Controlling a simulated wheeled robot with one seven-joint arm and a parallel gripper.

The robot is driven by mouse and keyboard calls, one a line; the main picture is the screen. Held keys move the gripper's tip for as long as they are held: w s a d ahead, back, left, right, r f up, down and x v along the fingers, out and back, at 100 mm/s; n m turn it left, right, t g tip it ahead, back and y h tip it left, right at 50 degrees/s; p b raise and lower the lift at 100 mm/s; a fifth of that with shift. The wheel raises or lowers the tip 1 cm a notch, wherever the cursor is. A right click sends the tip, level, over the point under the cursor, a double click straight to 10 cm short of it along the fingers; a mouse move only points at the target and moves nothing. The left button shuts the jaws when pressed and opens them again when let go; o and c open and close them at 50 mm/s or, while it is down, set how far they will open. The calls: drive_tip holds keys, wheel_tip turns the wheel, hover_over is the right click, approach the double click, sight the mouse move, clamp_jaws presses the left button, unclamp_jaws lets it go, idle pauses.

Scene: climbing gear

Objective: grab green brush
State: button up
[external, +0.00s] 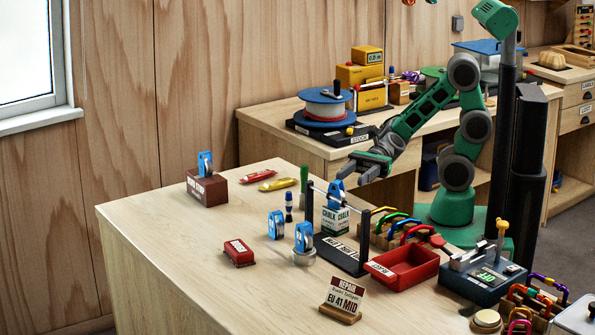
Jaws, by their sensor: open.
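A slim green upright item (304,173), which looks like the green brush, stands on the near wooden table. A black post of the small rack hides its lower part. My gripper (351,175) is open and empty above the table, to the right of the green item and apart from it. It hangs close to the blue-topped piece over the chalk box. The exact gap between my fingers and the brush cannot be told from this view.
A black rack (343,256) with a chalk box (335,219) stands in front of my gripper. A small blue bottle-like item (288,207) stands left of the rack. A red tray (403,268) and colored carabiners lie to the right.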

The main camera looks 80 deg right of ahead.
drive_tip(key=s+a+r+n+g, duration=0.1)
drive_tip(key=s+a+r+n, duration=0.15)
drive_tip(key=s, duration=0.25)
drive_tip(key=w+d+f+n+t+h, duration=0.25)
drive_tip(key=w+d+n+t, duration=0.45)
drive_tip(key=n, duration=0.6)
drive_tip(key=w+d+f+n+t+h, duration=0.1)
drive_tip(key=w+d+n+t+h, duration=0.3)
drive_tip(key=w+n, duration=0.65)
drive_tip(key=w+a+n+g+p, duration=0.1)
drive_tip(key=w+a+n, duration=0.1)
drive_tip(key=w+a, duration=0.1)
drive_tip(key=shift+w+a+r+n, duration=0.1)
drive_tip(key=shift+w+a+n, duration=0.15)
drive_tip(key=shift+w+n, duration=0.15)
clamp_jaws()
